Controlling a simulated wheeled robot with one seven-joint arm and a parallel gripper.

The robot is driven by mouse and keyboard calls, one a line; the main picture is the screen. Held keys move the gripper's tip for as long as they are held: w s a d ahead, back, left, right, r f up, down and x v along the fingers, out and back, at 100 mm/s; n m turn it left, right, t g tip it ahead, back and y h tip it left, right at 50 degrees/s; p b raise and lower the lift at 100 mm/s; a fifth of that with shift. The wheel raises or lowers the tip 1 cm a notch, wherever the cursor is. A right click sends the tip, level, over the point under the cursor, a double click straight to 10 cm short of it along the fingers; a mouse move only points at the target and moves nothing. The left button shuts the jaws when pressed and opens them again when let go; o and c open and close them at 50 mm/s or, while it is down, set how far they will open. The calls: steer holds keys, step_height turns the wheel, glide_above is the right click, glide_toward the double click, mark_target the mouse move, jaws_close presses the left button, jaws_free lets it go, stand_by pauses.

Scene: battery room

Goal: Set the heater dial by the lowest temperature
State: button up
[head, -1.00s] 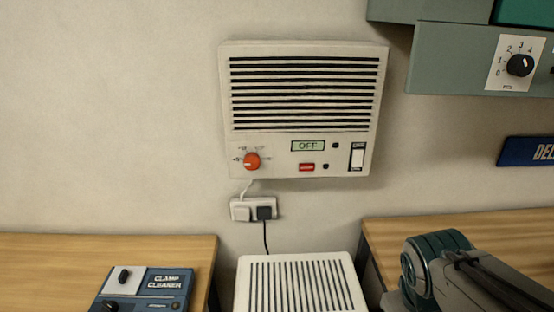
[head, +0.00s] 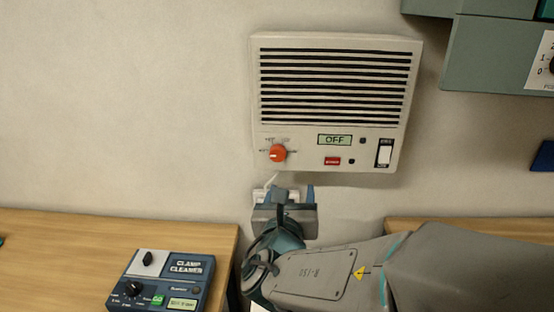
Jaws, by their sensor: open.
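The heater (head: 332,102) is a cream wall unit with dark horizontal slats. Its orange-red dial (head: 278,153) is at the lower left of the front; the marks around it are too small to read. A small green display (head: 334,140) reads OFF. No temperature reading is visible.
A blue clamp cleaner box (head: 160,282) with black knobs sits on the left wooden bench (head: 70,248). A grey-green cabinet (head: 485,52) hangs at upper right. The right bench (head: 470,230) is largely behind my arm. The wall left of the heater is clear.

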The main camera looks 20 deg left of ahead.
mark_target(277, 157)
steer(key=w+a+p, duration=0.1)
steer(key=w+a, duration=0.1)
steer(key=w, duration=0.2)
steer(key=w+a+n+y+p, duration=0.1)
steer(key=w+a, duration=0.1)
steer(key=w, duration=0.2)
steer(key=w+a+n+y, duration=0.1)
steer(key=w+a, duration=0.1)
steer(key=w, duration=0.2)
steer(key=shift+w+a+r+p, duration=0.15)
steer(key=shift+a+r+p, duration=0.1)
steer(key=shift+p, duration=0.15)
steer(key=shift+f, duration=0.1)
steer(key=c, duration=1)
steer(key=shift+a, duration=0.2)
steer(key=shift+d, duration=0.15)
steer(key=shift+f+b, duration=0.1)
steer(key=shift+b, duration=0.4)
